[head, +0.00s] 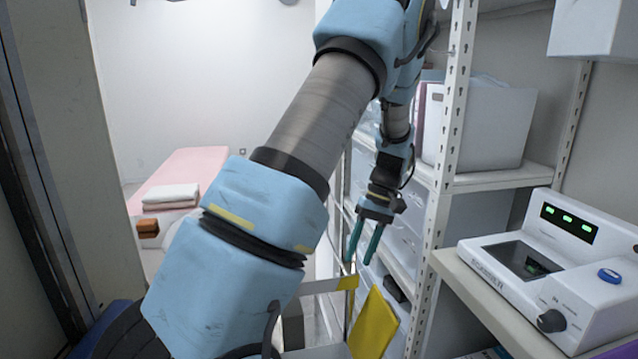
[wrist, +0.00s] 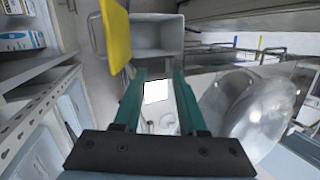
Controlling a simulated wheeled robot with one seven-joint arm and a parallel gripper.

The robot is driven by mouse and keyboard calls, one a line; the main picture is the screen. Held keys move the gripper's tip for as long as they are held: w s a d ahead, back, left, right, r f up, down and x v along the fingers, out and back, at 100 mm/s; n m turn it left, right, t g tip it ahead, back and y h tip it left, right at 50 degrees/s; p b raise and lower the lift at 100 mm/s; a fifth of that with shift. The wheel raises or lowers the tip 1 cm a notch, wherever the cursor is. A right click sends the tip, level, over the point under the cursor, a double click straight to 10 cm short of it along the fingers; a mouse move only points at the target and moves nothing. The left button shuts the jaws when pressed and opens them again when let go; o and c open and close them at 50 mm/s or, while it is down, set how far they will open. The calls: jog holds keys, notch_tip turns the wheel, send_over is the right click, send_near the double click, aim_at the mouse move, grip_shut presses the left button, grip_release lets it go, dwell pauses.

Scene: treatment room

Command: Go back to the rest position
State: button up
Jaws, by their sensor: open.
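My gripper (head: 364,246) hangs in front of the shelving in the head view, its two teal fingers pointing down and spread apart. In the wrist view the same gripper (wrist: 158,80) is open, with nothing held between the fingers. My blue and grey arm crosses the middle of the head view and hides part of the room behind it.
A metal shelf rack (head: 447,150) with bins stands close to the gripper. A white device (head: 560,270) with green lights sits on a shelf at right. A yellow panel (head: 374,325) is below the gripper. A pink bed (head: 185,170) with folded towels stands at back left.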

jog(key=s+a+r+m+t+h, duration=0.1)
jog(key=s+a+r+t+h, duration=0.1)
jog(key=s+a, duration=0.3)
jog(key=s+a+r+m+t+h, duration=0.1)
jog(key=s+a+r+t+h, duration=0.1)
jog(key=s+a, duration=0.4)
jog(key=a+r, duration=0.1)
jog(key=a, duration=0.4)
jog(key=shift+s+a+r+m, duration=0.25)
jog(key=shift+a+r+m, duration=0.05)
jog(key=shift+a+r, duration=0.1)
